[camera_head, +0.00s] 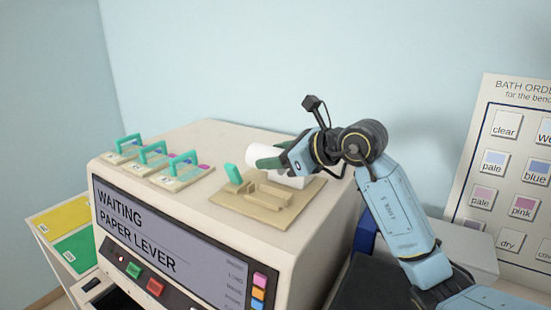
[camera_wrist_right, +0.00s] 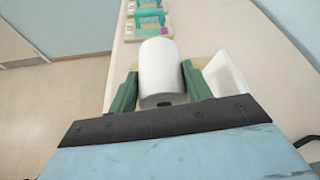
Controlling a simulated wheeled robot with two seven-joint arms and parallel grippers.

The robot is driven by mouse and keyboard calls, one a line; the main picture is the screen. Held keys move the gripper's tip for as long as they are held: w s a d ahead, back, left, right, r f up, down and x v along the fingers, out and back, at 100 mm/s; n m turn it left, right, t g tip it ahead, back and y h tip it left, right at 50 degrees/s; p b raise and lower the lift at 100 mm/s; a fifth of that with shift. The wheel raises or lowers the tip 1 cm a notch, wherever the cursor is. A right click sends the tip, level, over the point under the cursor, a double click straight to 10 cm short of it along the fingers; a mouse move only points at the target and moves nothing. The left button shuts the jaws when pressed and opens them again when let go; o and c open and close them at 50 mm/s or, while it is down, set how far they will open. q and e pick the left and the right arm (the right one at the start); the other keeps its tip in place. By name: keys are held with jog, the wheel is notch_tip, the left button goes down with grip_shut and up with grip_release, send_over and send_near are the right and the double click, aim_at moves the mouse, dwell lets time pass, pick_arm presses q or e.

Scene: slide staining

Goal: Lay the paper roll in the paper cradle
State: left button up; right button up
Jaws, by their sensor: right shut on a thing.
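The white paper roll (camera_head: 264,153) is above the back part of the tan paper cradle (camera_head: 265,206) on top of the machine. My right gripper (camera_head: 283,162) is shut on the roll. In the right wrist view the roll (camera_wrist_right: 161,72) sits between the two green fingers of the gripper (camera_wrist_right: 160,92). I cannot tell whether the roll touches the cradle, since the gripper covers part of it. A teal lever (camera_head: 234,174) stands at the cradle's left end. My left gripper is not in view.
Several teal-handled holders (camera_head: 153,155) stand left of the cradle on the machine top. The machine's display (camera_head: 165,245) reads "WAITING PAPER LEVER". A bath order board (camera_head: 515,165) stands at right. Yellow (camera_head: 64,216) and green (camera_head: 75,250) panels lie at left.

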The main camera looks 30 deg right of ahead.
jog(key=shift+m+y, duration=0.3)
jog(key=shift+m, duration=0.4)
jog(key=shift+w+d+f+b, duration=0.15)
jog(key=shift+f+b, duration=0.8)
jog(key=shift+f, duration=0.7)
jog(key=shift+w+d+f+b, duration=0.15)
jog(key=shift+f+b, duration=0.75)
jog(key=shift+f, duration=0.7)
jog(key=shift+s+g, duration=0.1)
jog(key=shift+g, duration=0.2)
jog(key=shift+f+b, duration=0.55)
jog(key=shift+f, duration=0.05)
jog(key=o, duration=1.2)
jog(key=b+v, duration=0.2)
jog(key=v, duration=1.1)
jog(key=shift+s+b, duration=0.25)
jog(key=shift+b, duration=0.1)
